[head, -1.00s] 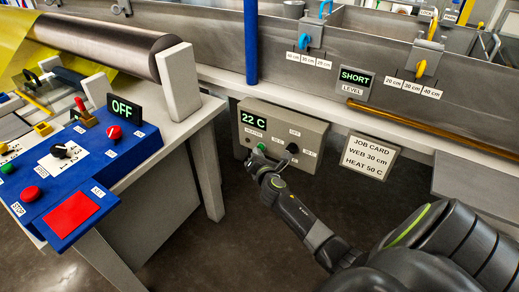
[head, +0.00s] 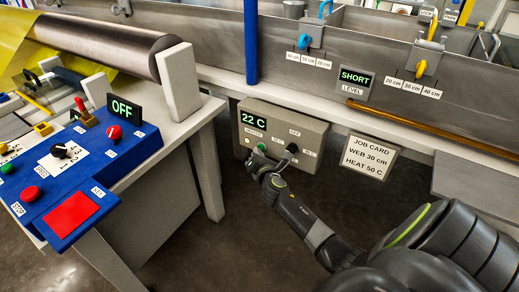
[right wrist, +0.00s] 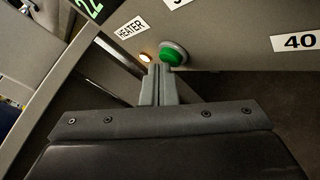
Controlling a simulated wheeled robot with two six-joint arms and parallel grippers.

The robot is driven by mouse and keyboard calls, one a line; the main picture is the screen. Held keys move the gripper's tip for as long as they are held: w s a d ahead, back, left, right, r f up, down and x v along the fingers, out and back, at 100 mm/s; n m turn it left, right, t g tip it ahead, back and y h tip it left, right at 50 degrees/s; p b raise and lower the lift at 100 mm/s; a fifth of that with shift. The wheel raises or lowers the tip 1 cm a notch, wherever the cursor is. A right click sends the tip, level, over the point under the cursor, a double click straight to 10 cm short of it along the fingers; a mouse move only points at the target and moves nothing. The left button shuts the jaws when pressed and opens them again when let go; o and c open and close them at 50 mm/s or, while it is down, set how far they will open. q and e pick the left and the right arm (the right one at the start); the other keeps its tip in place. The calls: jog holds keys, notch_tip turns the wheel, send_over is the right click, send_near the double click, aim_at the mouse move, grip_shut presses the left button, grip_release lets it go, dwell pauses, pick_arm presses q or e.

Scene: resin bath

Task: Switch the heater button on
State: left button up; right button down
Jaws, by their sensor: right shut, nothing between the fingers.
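The heater box (head: 310,137) is a grey panel under the bath with a green display reading 22 C. Its green button (head: 262,147) sits at the lower left, and it also shows in the right wrist view (right wrist: 173,56), in a grey ring. A small lamp (right wrist: 145,57) beside it, near the HEATER label (right wrist: 131,28), looks lit. My right gripper (head: 260,162) is shut and empty. In the right wrist view its fingertips (right wrist: 160,70) are right by the button's lower left edge; I cannot tell whether they touch. My left gripper is out of view.
A black dial (head: 291,148) is on the same box, right of the button. A job card (head: 370,158) reads WEB 30 cm, HEAT 50 C. A blue control console (head: 125,160) with an OFF display stands at left. Open floor lies below the box.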

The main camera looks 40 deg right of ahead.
jog(key=shift+w+d+r, duration=0.1)
jog(key=shift+d, duration=0.2)
jog(key=shift+a, duration=0.3)
dwell(0.4)
jog(key=s+a+p, duration=0.1)
jog(key=s+a, duration=0.1)
jog(key=a, duration=0.3)
jog(key=shift+s+a, duration=0.25)
jog(key=shift+s, duration=0.05)
dwell(0.4)
